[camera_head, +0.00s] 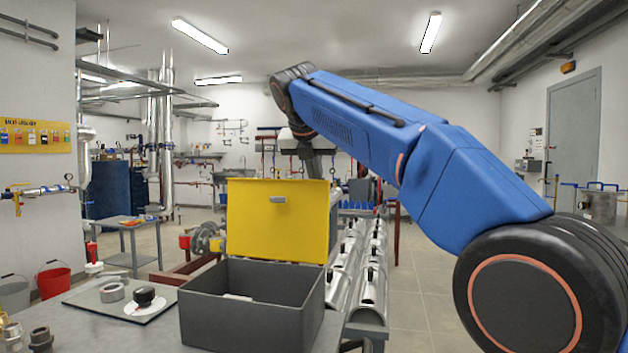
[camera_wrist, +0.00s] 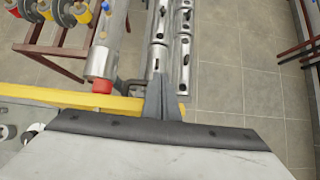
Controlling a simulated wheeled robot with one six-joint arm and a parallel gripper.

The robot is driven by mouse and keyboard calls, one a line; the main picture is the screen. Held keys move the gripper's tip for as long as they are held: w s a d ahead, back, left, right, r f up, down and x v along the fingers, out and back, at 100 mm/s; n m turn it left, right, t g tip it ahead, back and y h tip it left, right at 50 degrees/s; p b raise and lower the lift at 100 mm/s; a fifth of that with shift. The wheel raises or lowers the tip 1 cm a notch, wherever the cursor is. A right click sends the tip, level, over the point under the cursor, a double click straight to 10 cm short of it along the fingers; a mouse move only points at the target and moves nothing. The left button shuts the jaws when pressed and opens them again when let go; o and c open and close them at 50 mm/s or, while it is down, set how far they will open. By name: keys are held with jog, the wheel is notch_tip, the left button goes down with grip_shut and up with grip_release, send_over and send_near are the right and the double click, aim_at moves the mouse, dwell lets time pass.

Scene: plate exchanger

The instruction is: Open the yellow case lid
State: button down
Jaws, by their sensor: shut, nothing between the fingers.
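The dark grey case (camera_head: 250,310) stands on the grey table, with its top open toward me. Its yellow lid (camera_head: 278,222) stands up nearly vertical at the back of the case, with a small grey latch (camera_head: 278,199) near its top edge. A light object (camera_head: 238,297) lies inside the case. In the wrist view the lid shows as a narrow yellow strip (camera_wrist: 75,97). My gripper (camera_wrist: 163,82) is shut and empty, its fingers beside or over the right part of that strip. Whether they touch it I cannot tell. In the head view the gripper is mostly hidden behind the lid.
A dark plate with a black knob (camera_head: 144,296) and metal fittings (camera_head: 112,292) lie on the table left of the case. Silver pipes (camera_head: 370,270) run behind and to the right of the case. A red bucket (camera_head: 53,280) stands far left.

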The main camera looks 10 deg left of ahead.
jog(key=shift+w+f, duration=0.2)
jog(key=shift+w, duration=0.4)
jog(key=d+v, duration=0.1)
jog(key=v, duration=1.1)
jog(key=d+f+m, duration=0.2)
jog(key=d+m, duration=0.2)
jog(key=d, duration=0.3)
jog(key=d+f+m, duration=0.3)
jog(key=d+m, duration=0.1)
jog(key=d, duration=0.3)
jog(key=s+d+f+m+g, duration=0.1)
jog(key=s+d+f+m, duration=0.35)
jog(key=d, duration=0.25)
jog(key=s+d+f+m+g, duration=0.1)
jog(key=s+d+f+m, duration=0.25)
jog(key=d+f, duration=0.3)
jog(key=s+d+f+m, duration=0.4)
jog(key=s+f+m, duration=0.2)
jog(key=f, duration=0.5)
jog(key=s+d+f+m, duration=0.5)
jog(key=s+f+m, duration=0.1)
jog(key=s+f, duration=0.5)
jog(key=s+d+f+m+g, duration=0.1)
jog(key=s+d+f+m, duration=0.4)
jog(key=f, duration=0.8)
jog(key=s+m, duration=0.2)
jog(key=s, duration=0.1)
jog(key=shift+s+y, duration=0.3)
jog(key=shift+s, duration=0.1)
